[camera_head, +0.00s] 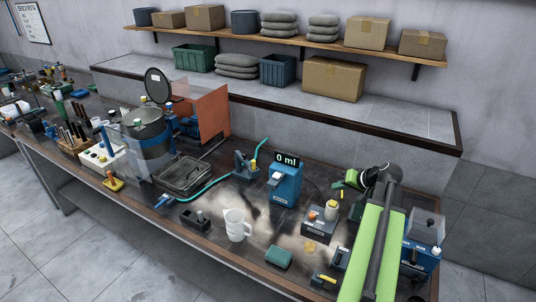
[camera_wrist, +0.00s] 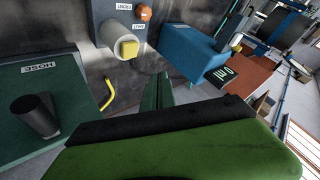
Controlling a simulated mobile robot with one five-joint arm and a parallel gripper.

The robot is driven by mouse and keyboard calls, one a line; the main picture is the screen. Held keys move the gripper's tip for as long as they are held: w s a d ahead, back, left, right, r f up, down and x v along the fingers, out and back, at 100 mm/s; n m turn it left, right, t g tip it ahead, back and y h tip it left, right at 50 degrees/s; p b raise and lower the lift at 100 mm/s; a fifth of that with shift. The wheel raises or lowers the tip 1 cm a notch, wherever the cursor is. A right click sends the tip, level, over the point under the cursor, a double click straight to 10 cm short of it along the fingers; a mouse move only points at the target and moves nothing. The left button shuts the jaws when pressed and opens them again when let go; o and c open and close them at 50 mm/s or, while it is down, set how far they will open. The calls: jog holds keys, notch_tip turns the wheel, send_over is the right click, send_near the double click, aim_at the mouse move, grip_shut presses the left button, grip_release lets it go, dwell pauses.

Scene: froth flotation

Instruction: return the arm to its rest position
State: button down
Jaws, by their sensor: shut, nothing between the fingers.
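My gripper (camera_head: 350,181) hangs over the right part of the bench, at the bent end of my green arm, which rises from the bottom right of the head view. In the wrist view my gripper (camera_wrist: 158,90) shows two dark green fingers close together, with nothing between them. The fingers are above the dark benchtop, apart from the things around them. The blue dispenser with a "0 ml" display (camera_head: 285,184) stands left of my gripper in the head view. My arm hides part of the bench's right end.
A grey box with a pale bottle (camera_head: 319,221) stands below my gripper in the head view. A white jug (camera_head: 237,225), a green sponge (camera_head: 278,257) and a blue device (camera_head: 420,259) are nearby. A back ledge (camera_head: 410,115) and a loaded shelf (camera_head: 290,40) lie behind.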

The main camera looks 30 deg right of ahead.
jog(key=w+a+f+n+g+y, duration=0.1)
jog(key=w+a+f+n+g, duration=0.2)
jog(key=a, duration=1.1)
jog(key=w+a+f+n+g, duration=0.1)
jog(key=w+a+f+g, duration=0.3)
jog(key=a, duration=1)
jog(key=s+a+n+g+h, duration=0.1)
jog(key=a+n+h, duration=0.15)
jog(key=a, duration=1.55)
notch_tip(320, 180, down, 7)
jog(key=s+g+b, duration=0.1)
jog(key=s+b, duration=0.1)
jog(key=b, duration=0.4)
jog(key=shift+s+a+r+n, duration=0.2)
jog(key=shift+s+a+n, duration=0.2)
jog(key=shift+n, duration=0.05)
jog(key=shift+d, duration=0.1)
